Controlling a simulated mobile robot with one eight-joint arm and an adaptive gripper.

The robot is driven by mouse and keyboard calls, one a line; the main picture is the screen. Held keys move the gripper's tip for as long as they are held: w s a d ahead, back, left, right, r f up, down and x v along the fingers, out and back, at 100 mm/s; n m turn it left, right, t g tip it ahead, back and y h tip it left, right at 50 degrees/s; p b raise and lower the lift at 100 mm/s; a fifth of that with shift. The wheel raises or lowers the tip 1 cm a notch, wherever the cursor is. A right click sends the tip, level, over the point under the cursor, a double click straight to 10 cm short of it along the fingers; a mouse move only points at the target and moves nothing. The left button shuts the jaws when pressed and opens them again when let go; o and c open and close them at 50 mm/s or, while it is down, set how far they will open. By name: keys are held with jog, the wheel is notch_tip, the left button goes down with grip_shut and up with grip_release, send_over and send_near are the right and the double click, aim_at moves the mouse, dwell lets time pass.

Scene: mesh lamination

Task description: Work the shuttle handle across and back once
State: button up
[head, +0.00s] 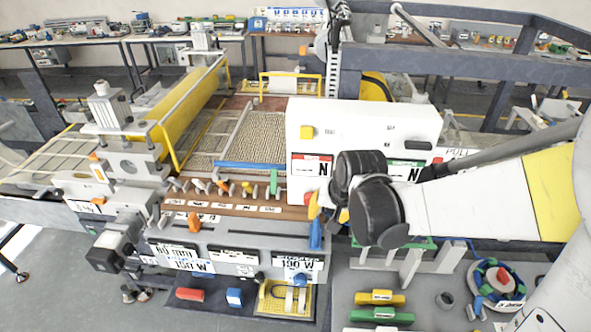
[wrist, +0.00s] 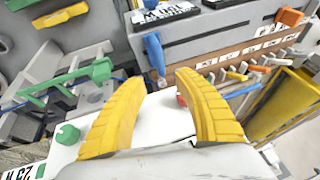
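My gripper (head: 322,208) is in front of the white machine housing (head: 362,122), its dark wrist covering part of the front. In the wrist view my gripper (wrist: 152,77) has its two yellow fingers spread, with nothing between them; the housing lies beneath. No part is clearly labelled as the shuttle handle. An upright blue handle (head: 315,236) stands just below the fingers; it also shows beyond the fingertips in the wrist view (wrist: 155,53). A green upright handle (head: 273,182) stands at the blue bar (head: 240,166) along the mesh's front edge.
A red knob (head: 310,198) on the housing is close to the fingers. Several small coloured levers (head: 223,187) line the wooden front rail, left of my gripper. In the wrist view a green lever (wrist: 70,82) and a green knob (wrist: 67,134) are to the left. A yellow roller (head: 190,108) stands further left.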

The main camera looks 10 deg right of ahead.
aim_at(317, 227)
jog(key=b+x, duration=0.2)
jog(key=x, duration=0.8)
jog(key=shift+f, duration=0.2)
jog(key=shift+s, duration=0.1)
grip_shut()
